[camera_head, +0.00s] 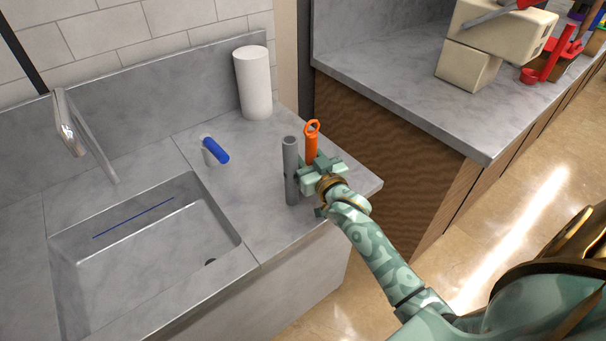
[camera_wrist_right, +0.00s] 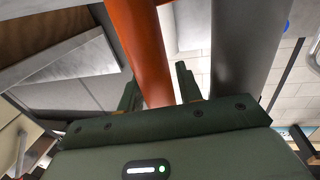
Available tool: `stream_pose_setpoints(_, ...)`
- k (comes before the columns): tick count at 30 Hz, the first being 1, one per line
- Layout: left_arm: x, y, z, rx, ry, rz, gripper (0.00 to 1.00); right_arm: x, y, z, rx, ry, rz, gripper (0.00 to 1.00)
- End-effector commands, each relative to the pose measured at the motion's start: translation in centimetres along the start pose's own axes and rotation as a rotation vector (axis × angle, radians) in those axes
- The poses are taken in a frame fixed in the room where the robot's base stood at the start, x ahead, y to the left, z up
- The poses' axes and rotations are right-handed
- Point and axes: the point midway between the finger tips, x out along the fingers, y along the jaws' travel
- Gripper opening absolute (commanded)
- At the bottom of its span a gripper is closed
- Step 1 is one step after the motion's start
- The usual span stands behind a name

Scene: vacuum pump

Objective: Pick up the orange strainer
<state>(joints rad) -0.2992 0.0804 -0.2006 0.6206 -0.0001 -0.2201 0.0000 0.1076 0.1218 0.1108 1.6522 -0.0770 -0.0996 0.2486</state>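The orange strainer (camera_head: 311,146) is a slim upright orange piece with a ring at its top, at the right end of the grey counter. My right gripper (camera_head: 315,167) is at its lower part, beside a grey upright tube (camera_head: 291,170). In the right wrist view the orange shaft (camera_wrist_right: 144,45) runs down between the two fingers (camera_wrist_right: 157,88). I cannot tell whether both fingers press on it. The strainer's lower end is hidden behind my gripper. My left gripper is not in view.
The grey tube stands close to the strainer's left; it also shows in the wrist view (camera_wrist_right: 243,45). A blue-and-white item (camera_head: 215,151), a white paper roll (camera_head: 253,82) and the sink (camera_head: 150,255) lie further left. A second counter (camera_head: 400,75) stands behind, right.

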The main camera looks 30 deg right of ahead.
Motion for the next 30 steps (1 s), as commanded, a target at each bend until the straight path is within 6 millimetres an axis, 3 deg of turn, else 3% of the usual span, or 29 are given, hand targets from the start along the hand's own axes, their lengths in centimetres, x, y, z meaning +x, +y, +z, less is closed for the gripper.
stream_pose_setpoints(2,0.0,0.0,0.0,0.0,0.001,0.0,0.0,0.0,0.0,-0.1,0.0,0.0,0.0,0.35)
stream_pose_setpoints(6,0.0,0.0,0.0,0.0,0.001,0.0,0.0,0.0,0.0,-0.1,0.0,0.001,0.0,0.0)
stream_pose_setpoints(14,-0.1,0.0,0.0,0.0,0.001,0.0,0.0,-0.1,0.0,-0.1,0.0,0.001,0.0,0.0)
stream_pose_setpoints(19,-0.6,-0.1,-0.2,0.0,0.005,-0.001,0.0,-0.1,0.0,-1.1,0.0,0.003,0.0,0.0)
stream_pose_setpoints(24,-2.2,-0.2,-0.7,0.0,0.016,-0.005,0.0,-0.1,0.0,-4.0,0.001,0.007,-0.001,0.0)
stream_pose_setpoints(30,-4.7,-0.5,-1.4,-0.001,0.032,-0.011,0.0,-3.4,1.1,-8.0,-0.002,0.006,0.0,0.0)
